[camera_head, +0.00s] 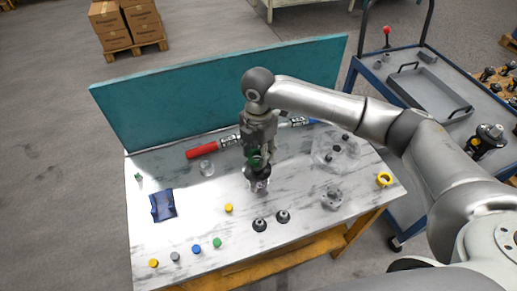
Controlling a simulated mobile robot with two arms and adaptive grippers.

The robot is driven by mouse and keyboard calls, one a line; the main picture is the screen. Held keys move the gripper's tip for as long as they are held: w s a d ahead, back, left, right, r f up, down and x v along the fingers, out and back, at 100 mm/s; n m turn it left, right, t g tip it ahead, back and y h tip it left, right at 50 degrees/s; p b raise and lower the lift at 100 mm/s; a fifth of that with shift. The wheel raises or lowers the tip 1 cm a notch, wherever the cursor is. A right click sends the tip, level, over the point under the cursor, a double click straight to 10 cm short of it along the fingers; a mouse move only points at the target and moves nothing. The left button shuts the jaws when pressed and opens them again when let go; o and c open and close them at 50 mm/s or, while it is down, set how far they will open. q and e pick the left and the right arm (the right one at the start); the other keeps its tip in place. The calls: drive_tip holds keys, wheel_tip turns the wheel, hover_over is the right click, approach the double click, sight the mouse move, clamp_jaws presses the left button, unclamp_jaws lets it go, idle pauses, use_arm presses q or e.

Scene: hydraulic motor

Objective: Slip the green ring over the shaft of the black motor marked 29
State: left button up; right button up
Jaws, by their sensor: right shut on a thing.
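The green ring (253,154) is between the fingers of my right gripper (260,157), which is shut on it. The gripper points down over the work table, and its fingers partly hide the ring. A black motor (260,176) stands right under the gripper. Its upper part is hidden by the fingers, so I cannot tell whether the ring is around its shaft or just above it. The number 29 is too small to read. My left gripper is not in view.
A blue holder (163,205) is at the left, a yellow ring (384,178) at the right. Small black parts (283,216) and coloured caps (217,242) lie in front. A teal panel (215,90) closes the table's back.

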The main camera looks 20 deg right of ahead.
drive_tip(key=shift+f, duration=0.2)
drive_tip(key=shift+f+b, duration=0.5)
drive_tip(key=shift+f, duration=0.75)
drive_tip(key=o, duration=0.8)
wheel_tip(320, 180, up, 6)
drive_tip(key=p, duration=0.7)
